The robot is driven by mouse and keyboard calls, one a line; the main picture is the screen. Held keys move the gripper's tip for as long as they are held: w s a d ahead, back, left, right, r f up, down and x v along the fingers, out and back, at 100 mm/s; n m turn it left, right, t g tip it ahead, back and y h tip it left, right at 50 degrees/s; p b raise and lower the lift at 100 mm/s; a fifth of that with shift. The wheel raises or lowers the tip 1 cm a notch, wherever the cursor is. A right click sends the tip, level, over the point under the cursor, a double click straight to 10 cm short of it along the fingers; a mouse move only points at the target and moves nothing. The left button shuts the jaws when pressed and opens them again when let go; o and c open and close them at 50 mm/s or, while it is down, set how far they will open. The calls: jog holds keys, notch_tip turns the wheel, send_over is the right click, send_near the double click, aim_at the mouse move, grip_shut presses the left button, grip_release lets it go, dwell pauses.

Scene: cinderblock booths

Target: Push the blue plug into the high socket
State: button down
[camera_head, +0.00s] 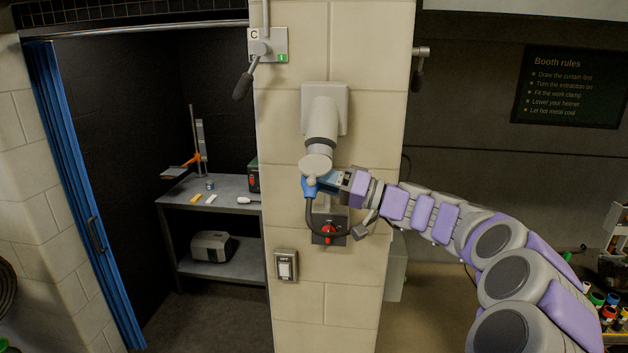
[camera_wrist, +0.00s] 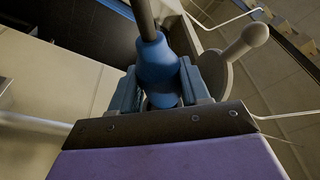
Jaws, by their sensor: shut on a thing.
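The blue plug (camera_head: 311,187) is in my gripper (camera_head: 335,182), in front of the pillar. In the wrist view the plug (camera_wrist: 158,62) sits between my two finger pads (camera_wrist: 160,90), and its black cable runs up from it. A grey fitting with a slanted barrel (camera_head: 321,122), which looks like the high socket, is mounted on the pillar just above the plug. The barrel's lower end is close to the plug. Its opening is hidden, and I cannot tell whether the plug touches it or is in it.
The cable loops down towards a grey box with a red knob (camera_head: 328,232). A switch (camera_head: 286,266) is lower on the pillar; a lever box marked C (camera_head: 268,45) is above. A grey bench (camera_head: 225,207) stands in the left booth beside a blue curtain (camera_head: 85,190).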

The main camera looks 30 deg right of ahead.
jog(key=shift+w+d, duration=0.1)
jog(key=shift+d, duration=0.55)
jog(key=shift+r, duration=0.1)
jog(key=shift+d, duration=0.35)
jog(key=shift+d, duration=0.15)
jog(key=shift+w+a+b, duration=0.15)
jog(key=shift+a+b, duration=0.25)
jog(key=shift+a, duration=0.1)
jog(key=shift+w+d+r, duration=0.1)
jog(key=shift+d+r, duration=0.05)
jog(key=shift+r, duration=0.15)
dwell(0.6)
jog(key=c, duration=0.8)
grip_release()
jog(key=o, duration=0.3)
jog(key=shift+w+d, duration=0.15)
jog(key=shift+o, duration=0.2)
